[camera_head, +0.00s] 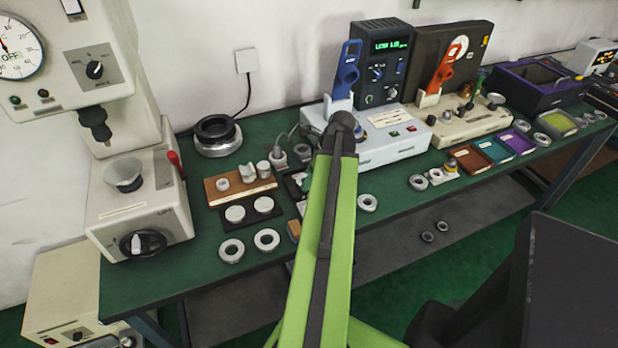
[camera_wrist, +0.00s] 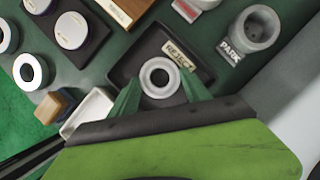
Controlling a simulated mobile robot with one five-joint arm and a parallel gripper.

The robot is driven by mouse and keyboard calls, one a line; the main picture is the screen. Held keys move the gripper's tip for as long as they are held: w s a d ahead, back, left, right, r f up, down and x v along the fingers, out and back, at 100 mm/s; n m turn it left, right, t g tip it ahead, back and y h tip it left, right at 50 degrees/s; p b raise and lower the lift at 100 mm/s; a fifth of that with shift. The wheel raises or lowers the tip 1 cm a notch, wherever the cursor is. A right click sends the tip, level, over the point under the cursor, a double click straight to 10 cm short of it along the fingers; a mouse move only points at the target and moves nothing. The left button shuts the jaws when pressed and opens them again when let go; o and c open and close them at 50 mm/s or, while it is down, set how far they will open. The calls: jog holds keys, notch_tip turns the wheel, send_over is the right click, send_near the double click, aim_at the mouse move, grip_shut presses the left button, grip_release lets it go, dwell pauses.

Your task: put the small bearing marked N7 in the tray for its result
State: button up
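In the wrist view a small pale bearing ring (camera_wrist: 146,77) lies in a black tray (camera_wrist: 122,68) with a label reading REJECT (camera_wrist: 179,55). No N7 mark can be read on the ring. My gripper (camera_wrist: 160,84) is over the near side of this tray, its two green fingers spread on either side of the ring. I see gaps between the fingers and the ring, so it looks open and empty. In the head view my green arm hides the gripper and most of this tray.
Two loose rings (camera_head: 221,251) (camera_head: 257,241) lie near the bench's front edge. Coloured trays (camera_head: 470,158) stand farther right.

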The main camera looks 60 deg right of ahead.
jog(key=o, duration=0.4)
jog(key=shift+s+r+p, duration=0.1)
jog(key=shift+r+p, duration=0.4)
jog(key=p+v, duration=1)
jog(key=v, duration=0.1)
jog(key=shift+r, duration=0.15)
